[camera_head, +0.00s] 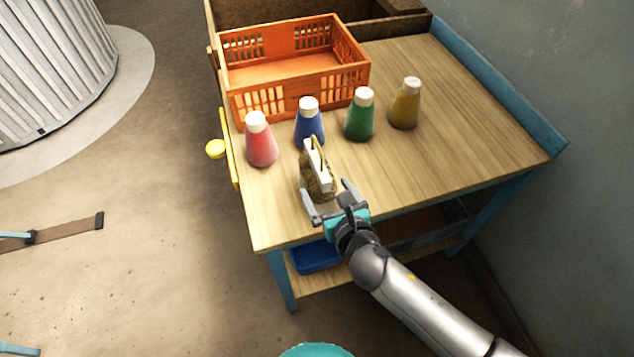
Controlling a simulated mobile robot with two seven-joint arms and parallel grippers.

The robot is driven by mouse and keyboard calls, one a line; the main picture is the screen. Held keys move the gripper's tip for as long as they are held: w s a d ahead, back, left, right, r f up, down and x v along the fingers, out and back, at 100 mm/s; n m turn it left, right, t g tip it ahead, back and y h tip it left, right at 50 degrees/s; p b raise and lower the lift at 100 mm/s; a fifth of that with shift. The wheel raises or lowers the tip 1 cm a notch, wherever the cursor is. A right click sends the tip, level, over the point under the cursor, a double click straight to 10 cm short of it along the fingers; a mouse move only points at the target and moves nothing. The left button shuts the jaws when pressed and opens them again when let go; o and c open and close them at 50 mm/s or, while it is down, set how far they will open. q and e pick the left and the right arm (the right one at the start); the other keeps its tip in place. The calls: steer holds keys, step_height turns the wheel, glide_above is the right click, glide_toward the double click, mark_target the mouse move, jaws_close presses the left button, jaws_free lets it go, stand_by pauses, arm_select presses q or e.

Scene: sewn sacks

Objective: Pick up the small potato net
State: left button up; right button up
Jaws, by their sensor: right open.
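The small potato net (315,184) is a brownish bag with a white label band at its top. It stands near the front edge of the wooden table, in front of the blue bottle. My right gripper (331,196) is open at the near side of the net. Its two grey fingers point toward the net, one to the left and one to the right of its lower part. Whether they touch it I cannot tell. My left gripper is not in view.
Red (261,143), blue (309,127), green (359,118) and yellow (405,106) bottles with white caps stand in a row behind the net. An orange crate (300,98) stands behind them. The wooden table (450,130) is clear on the right.

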mark_target(316, 177)
steer(key=shift+a+r+b+x, duration=0.15)
steer(key=shift+b+x, duration=0.2)
steer(key=shift+x, duration=1.05)
steer(key=shift+a+r+b+x, duration=0.1)
steer(key=shift+b+x, duration=0.25)
steer(key=shift+x, duration=1.05)
steer(key=shift+c, duration=0.2)
jaws_close()
steer(key=shift+r, duration=0.1)
